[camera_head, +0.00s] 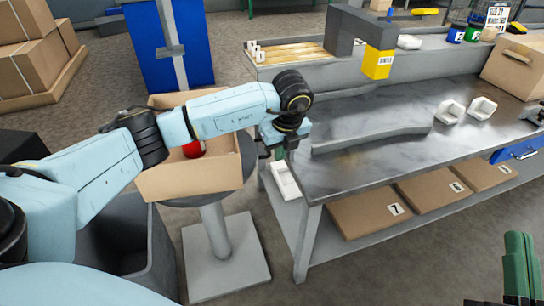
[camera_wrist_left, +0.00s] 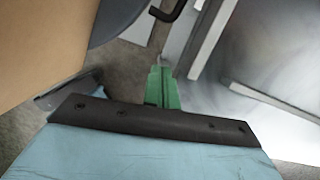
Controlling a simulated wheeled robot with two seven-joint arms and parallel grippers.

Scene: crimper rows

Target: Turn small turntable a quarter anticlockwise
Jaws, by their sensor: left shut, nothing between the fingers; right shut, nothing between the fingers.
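The small turntable is a round grey disc (camera_head: 247,160) on a pedestal (camera_head: 215,225), left of the workbench. An open cardboard box (camera_head: 190,181) stands on it with a red item (camera_head: 194,149) inside, partly hidden by my left arm. My left gripper (camera_head: 279,152) is shut and empty, pointing down between the disc's right edge and the bench. In the left wrist view its green fingers (camera_wrist_left: 162,88) are together, with the disc (camera_wrist_left: 118,18) and box (camera_wrist_left: 40,45) to the left and a black hooked bar (camera_wrist_left: 167,12) beyond. My right gripper (camera_head: 520,268) is shut and empty at lower right.
The grey workbench (camera_head: 375,150) is close right of my left gripper, with a white bin (camera_head: 285,180) at its end. Numbered cartons (camera_head: 360,207) sit on its lower shelf. A dark grey bin (camera_head: 125,245) stands left of the pedestal. A blue panel (camera_head: 170,45) stands behind.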

